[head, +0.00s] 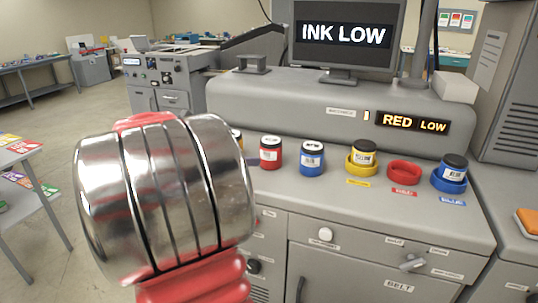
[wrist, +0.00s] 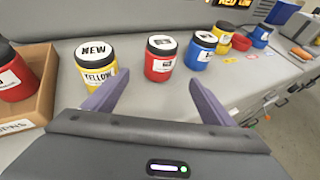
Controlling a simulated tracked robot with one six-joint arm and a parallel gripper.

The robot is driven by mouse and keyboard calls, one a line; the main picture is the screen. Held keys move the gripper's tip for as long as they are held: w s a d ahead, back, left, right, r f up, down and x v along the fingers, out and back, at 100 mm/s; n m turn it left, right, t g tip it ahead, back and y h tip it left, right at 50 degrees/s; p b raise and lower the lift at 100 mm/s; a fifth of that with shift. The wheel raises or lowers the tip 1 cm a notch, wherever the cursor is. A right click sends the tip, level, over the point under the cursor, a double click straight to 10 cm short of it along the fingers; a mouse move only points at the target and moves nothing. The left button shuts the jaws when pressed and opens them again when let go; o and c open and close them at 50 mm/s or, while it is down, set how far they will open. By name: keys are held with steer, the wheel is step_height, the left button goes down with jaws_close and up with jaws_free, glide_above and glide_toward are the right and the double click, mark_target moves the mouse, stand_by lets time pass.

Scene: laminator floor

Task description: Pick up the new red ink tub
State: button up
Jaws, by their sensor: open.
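A red ink tub with a dark lid (wrist: 160,60) stands upright on the counter in the wrist view, between a yellow tub marked NEW (wrist: 95,66) and a blue tub (wrist: 200,52). The head view also shows this red tub (head: 271,157), left of the blue tub (head: 311,160). My open, empty gripper (wrist: 158,80) has its purple fingers pointing towards the red tub, one to each side in the picture. Contact cannot be told.
Another red tub (wrist: 14,78) sits in a cardboard box (wrist: 42,105) at the left. Right of the row, a yellow ring (head: 361,170) and a blue ring (head: 449,184) hold tubs; the red ring (head: 404,172) between them is empty. A display reads RED LOW (head: 412,123).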

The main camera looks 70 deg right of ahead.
mark_target(262, 155)
steer(key=x, duration=0.8)
steer(key=shift+s+d+f, duration=0.1)
steer(key=shift+d, duration=0.15)
steer(key=shift+x, duration=2.55)
steer(key=shift+f, duration=0.15)
steer(key=c, duration=1.4)
